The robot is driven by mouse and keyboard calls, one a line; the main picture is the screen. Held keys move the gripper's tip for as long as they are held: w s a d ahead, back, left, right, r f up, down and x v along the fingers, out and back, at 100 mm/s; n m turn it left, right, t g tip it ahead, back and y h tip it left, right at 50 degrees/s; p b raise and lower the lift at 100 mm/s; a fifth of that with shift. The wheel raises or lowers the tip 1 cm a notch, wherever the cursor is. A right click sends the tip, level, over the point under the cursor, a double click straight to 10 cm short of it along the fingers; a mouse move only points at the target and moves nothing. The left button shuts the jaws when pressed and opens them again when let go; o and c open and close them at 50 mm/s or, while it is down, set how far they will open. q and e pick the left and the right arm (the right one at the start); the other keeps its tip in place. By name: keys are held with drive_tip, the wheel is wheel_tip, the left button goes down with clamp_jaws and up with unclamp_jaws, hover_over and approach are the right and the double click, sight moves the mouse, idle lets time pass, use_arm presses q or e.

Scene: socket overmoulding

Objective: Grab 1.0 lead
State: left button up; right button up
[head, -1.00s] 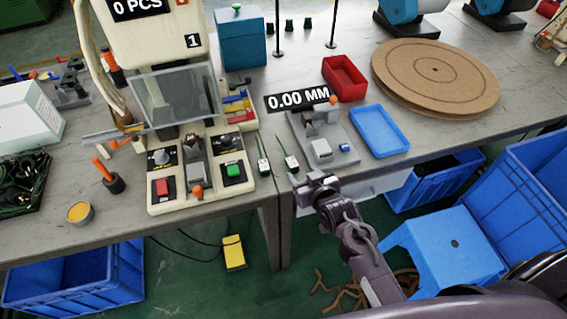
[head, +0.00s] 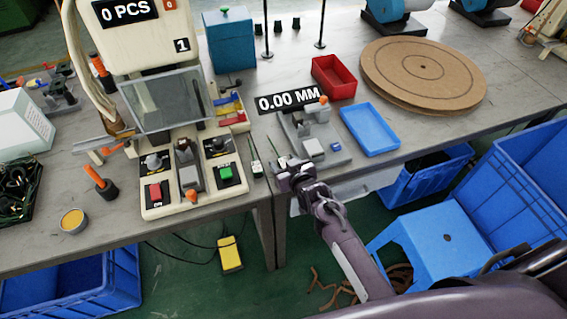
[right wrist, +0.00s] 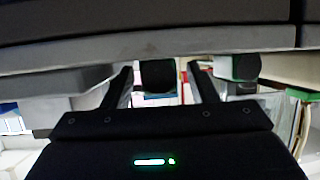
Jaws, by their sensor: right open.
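Two thin dark-green and pale pieces that look like leads or probes lie at the table's front edge; the left one (head: 256,155) is clear and the right one (head: 282,148) is partly hidden by my right gripper. I cannot tell which, if either, is the 1.0 lead. My right gripper (head: 287,163) is at the table's front edge, close to the right piece. In the right wrist view its fingers (right wrist: 160,90) are apart, with nothing visibly gripped. My left gripper is not in view.
A press machine (head: 185,185) stands left of the leads. A gauge (head: 318,140) with a 0.00 MM display (head: 288,98), a blue tray (head: 370,130) and a red bin (head: 333,77) stand to the right. Dark coiled cables (head: 18,188) lie at far left.

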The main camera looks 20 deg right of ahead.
drive_tip(key=c, duration=1.1)
drive_tip(key=shift+r, duration=0.15)
